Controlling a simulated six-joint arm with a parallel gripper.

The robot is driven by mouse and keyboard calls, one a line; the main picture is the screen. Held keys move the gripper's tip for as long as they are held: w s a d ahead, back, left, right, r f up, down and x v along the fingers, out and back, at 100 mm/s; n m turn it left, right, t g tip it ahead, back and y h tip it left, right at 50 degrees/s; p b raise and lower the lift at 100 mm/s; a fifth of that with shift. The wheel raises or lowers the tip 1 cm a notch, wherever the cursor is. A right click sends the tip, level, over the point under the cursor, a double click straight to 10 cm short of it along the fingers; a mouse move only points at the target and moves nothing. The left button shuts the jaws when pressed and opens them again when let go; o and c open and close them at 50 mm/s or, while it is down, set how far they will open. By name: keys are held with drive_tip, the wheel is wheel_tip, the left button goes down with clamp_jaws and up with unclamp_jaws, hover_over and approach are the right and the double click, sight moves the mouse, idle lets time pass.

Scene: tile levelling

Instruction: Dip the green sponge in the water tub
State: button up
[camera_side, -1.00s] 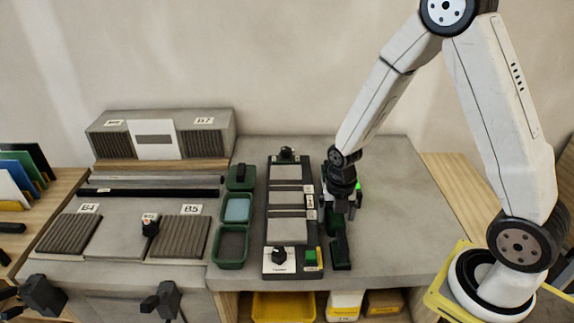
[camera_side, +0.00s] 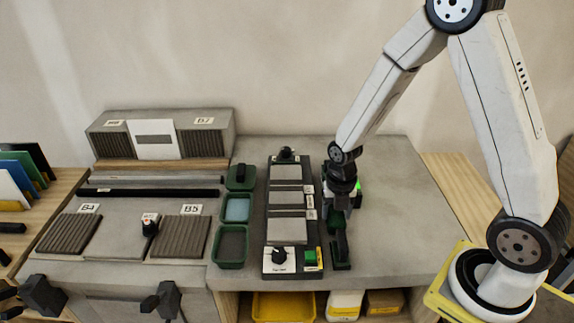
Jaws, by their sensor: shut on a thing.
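The water tub (camera_side: 237,209) is a small dark green tray with pale blue water, left of the long black board in the side view. My gripper (camera_side: 338,212) is right of that board, low over the grey bench and pointing down. It is shut on a dark green thing, seemingly the green sponge (camera_side: 338,226); its fingers hide much of it. I cannot tell whether the sponge touches the holder below it. My gripper is apart from the tub, with the board between them.
Ribbed tiles (camera_side: 180,238) lie at left. The bench's right side (camera_side: 400,220) is clear.

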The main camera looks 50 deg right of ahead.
sight(331, 212)
drive_tip(key=shift+r, duration=3.6)
drive_tip(key=shift+w, duration=0.15)
drive_tip(key=shift+w+a, duration=0.25)
drive_tip(key=shift+w, duration=0.3)
drive_tip(key=w+a+r, duration=0.3)
drive_tip(key=w+a, duration=1.1)
drive_tip(key=w, duration=0.4)
drive_tip(key=shift+w+a+r, duration=0.15)
drive_tip(key=shift+w+a, duration=0.05)
drive_tip(key=shift+a, duration=0.05)
drive_tip(key=shift+f, duration=4.5)
